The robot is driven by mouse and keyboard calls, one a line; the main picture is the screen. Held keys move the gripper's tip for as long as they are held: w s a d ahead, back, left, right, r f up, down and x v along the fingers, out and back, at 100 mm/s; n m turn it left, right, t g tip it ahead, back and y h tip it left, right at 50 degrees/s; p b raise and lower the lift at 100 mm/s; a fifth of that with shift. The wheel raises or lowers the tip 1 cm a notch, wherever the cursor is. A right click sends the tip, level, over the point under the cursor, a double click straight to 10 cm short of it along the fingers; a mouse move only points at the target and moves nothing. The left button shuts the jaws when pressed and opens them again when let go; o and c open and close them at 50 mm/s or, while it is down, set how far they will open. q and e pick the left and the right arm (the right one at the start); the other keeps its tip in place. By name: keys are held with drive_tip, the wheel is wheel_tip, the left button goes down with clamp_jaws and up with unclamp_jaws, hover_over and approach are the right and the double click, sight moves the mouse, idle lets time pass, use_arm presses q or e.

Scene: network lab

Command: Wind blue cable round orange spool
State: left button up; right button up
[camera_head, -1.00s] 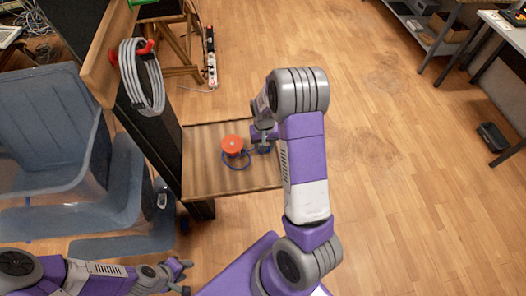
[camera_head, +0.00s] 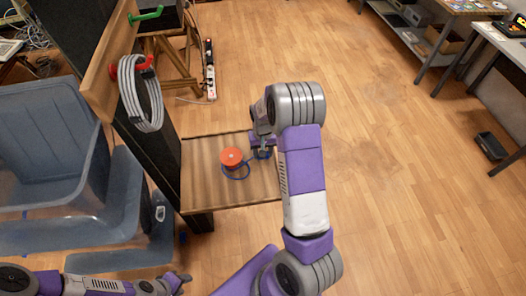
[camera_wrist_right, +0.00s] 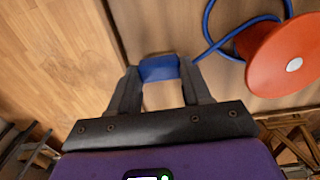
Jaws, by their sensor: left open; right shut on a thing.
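The orange spool (camera_head: 231,157) stands on a wooden shelf board (camera_head: 205,185); it also shows at the upper right of the right wrist view (camera_wrist_right: 268,58). The blue cable (camera_head: 238,176) curves around the spool's near side and runs right to my right gripper (camera_head: 262,152). In the right wrist view, the cable (camera_wrist_right: 220,42) loops beside the spool, and my right gripper (camera_wrist_right: 160,78) is shut on its blue end piece (camera_wrist_right: 159,68). That gripper is beside the spool, apart from it. My left gripper (camera_head: 183,281) is open at the bottom left, far from the spool.
A dark upright panel (camera_head: 150,140) borders the shelf's left side, with a grey cable coil (camera_head: 140,95) hung on a red hook. A blue plastic bin (camera_head: 50,140) is at the left.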

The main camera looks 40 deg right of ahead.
drive_tip(key=shift+r+p, duration=2.95)
drive_tip(key=shift+r, duration=1.15)
